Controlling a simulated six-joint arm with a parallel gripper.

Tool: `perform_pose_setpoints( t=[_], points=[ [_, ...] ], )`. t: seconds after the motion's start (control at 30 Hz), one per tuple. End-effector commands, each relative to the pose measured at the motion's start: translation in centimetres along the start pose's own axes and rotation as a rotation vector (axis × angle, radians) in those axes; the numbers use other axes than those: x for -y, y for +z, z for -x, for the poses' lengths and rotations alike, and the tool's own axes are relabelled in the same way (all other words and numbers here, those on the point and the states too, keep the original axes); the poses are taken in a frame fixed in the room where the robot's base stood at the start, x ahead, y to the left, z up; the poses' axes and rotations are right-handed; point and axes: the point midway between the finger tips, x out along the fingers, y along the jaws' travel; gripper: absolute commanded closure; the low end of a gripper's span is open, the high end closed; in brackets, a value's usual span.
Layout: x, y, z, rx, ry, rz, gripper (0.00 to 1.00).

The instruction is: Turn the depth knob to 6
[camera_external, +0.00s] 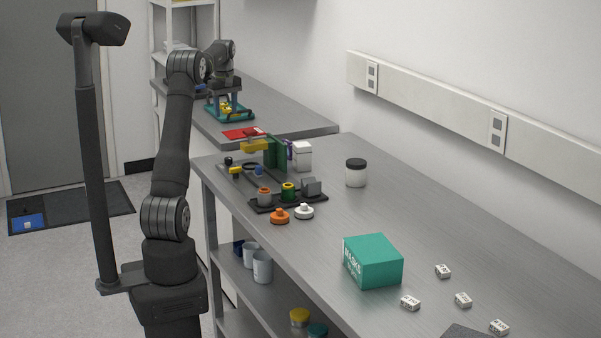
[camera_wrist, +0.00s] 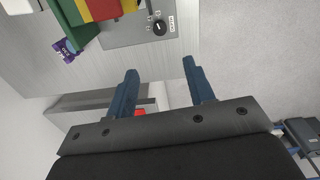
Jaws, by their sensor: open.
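The interferometer shows in the wrist view as a grey base plate (camera_wrist: 125,32) with green, red and yellow parts at the upper left. A round black knob (camera_wrist: 159,27) with a light pointer mark sits on this plate, beside a small white label (camera_wrist: 171,22); the print is too small to read. In the external view, a small black knob (camera_external: 228,160) shows at the far left end of the device. My gripper (camera_wrist: 162,80) is open and empty, its two blue fingers apart from the knob, which lies beyond the fingertips.
A purple item (camera_wrist: 66,50) stands left of the device in the wrist view. In the external view, a red sheet (camera_external: 243,133) lies at the bench's far end. A jar (camera_external: 356,173), orange knob (camera_external: 279,216) and teal masks box (camera_external: 372,261) stand nearer on the bench.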

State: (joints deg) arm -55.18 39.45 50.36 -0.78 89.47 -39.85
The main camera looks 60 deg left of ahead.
Motion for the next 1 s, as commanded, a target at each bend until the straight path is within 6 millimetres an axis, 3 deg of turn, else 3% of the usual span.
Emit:
perform_pose_setpoints(
  t=[0.17, 0.7, 1.0],
  points=[
    [0.0, 0.0, -1.4, 0.003, -0.001, 0.021, 0.51],
    [0.0, 0.1, -12.8, 0.003, 0.000, 0.018, 0.51],
    [0.0, 0.1, -16.8, 0.001, 0.002, 0.017, 0.51]
  ],
)
